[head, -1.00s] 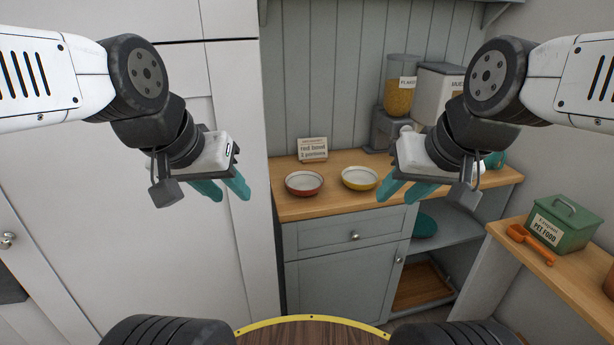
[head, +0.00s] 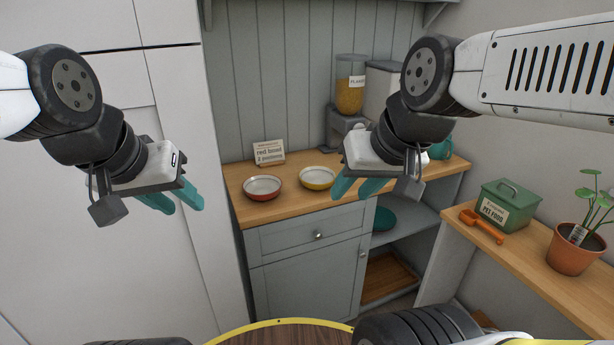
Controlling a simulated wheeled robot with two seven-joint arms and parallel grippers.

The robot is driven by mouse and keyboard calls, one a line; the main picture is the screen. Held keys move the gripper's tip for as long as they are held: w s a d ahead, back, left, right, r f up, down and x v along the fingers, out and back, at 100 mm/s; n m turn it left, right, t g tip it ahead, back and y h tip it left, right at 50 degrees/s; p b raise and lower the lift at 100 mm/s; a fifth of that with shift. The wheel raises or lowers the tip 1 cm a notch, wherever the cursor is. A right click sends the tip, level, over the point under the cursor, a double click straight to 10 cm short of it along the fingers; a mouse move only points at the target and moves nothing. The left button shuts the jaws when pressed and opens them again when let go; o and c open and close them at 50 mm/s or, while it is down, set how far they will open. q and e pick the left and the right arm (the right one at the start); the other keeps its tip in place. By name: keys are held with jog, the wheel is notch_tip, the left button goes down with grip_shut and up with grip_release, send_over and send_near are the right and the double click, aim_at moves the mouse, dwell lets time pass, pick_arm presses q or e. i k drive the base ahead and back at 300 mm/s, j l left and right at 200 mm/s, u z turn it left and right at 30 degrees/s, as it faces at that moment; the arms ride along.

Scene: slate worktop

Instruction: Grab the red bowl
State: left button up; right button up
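The red bowl (head: 262,188) sits upright on the wooden worktop, near its front left; its inside is pale and looks empty. A yellow bowl (head: 317,178) stands to its right, a small gap apart. My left gripper (head: 178,202) is left of the red bowl in the picture, in front of the white cabinet, with its teal fingers apart and nothing between them. My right gripper (head: 354,187) is right of the red bowl, its teal fingers apart and empty, and overlaps the worktop's front edge in the picture. Neither gripper touches a bowl.
A sign (head: 269,153) stands behind the bowls. A flake dispenser (head: 350,90) is at the back right. A side shelf holds a green pet food tin (head: 508,204), an orange scoop (head: 481,226) and a potted plant (head: 574,252). A tall white cabinet (head: 180,90) borders the left.

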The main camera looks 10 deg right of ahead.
aim_at(262, 187)
jog(key=j+u, duration=0.35)
jog(key=j, duration=1.1)
jog(key=i, duration=0.05)
